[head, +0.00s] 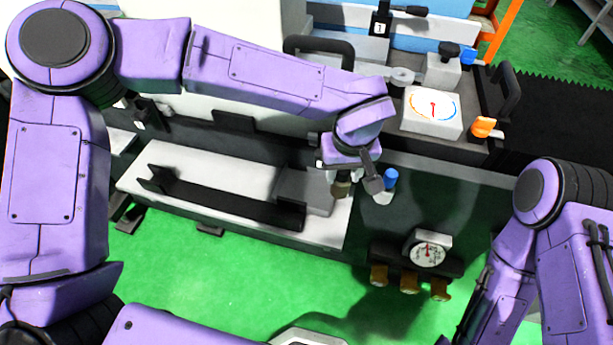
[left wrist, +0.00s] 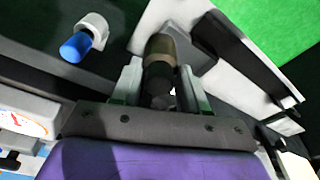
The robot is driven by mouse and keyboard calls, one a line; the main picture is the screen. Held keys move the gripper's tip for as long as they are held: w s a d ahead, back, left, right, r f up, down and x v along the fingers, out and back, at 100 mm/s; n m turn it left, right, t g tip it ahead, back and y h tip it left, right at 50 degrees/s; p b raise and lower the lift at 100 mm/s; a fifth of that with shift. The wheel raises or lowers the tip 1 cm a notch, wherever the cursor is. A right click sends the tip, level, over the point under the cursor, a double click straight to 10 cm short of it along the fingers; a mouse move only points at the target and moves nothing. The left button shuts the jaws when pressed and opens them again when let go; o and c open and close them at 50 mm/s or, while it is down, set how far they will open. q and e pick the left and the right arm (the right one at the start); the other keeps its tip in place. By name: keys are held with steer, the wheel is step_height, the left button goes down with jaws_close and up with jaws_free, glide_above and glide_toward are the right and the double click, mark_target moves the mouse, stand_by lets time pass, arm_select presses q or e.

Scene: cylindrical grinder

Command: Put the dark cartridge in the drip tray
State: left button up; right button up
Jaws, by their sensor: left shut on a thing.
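My left gripper (head: 346,183) is shut on the dark cartridge (head: 341,189), whose brown-banded end sticks out beyond the fingers. In the left wrist view the cartridge (left wrist: 160,62) stands between the two grey fingers of my left gripper (left wrist: 162,88). A long pale tray (head: 200,160), which looks like the drip tray, lies along the machine's front. The cartridge is over or near the tray's right end; its height above it is hard to judge. The tray's pale surface also shows in the left wrist view (left wrist: 240,84). My right gripper is out of the frames.
A black bracket (head: 225,201) runs along the tray, with a grey block (head: 302,190) at its right end. A blue-capped fitting (head: 389,182) stands close right of my left gripper. A round gauge (head: 430,250) with brass fittings sits lower right. Green floor lies in front.

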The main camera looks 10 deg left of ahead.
arm_select(q)
steer(key=w+a+f+p, duration=0.1)
steer(key=a+f, duration=0.3)
steer(key=w+a+f+p, duration=0.1)
steer(key=a+f, duration=0.3)
steer(key=w+a+f+p, duration=0.1)
steer(key=a+f, duration=0.3)
steer(key=shift+w+a, duration=0.2)
steer(key=shift+w, duration=0.2)
steer(key=shift+w+f, duration=0.1)
steer(key=shift+f, duration=0.1)
steer(key=shift+f, duration=0.1)
steer(key=o, duration=1.1)
steer(key=shift+o, duration=0.2)
step_height(320, 180, up, 12)
steer(key=s, duration=0.1)
steer(key=shift+s+d, duration=0.35)
steer(key=shift+s, duration=0.05)
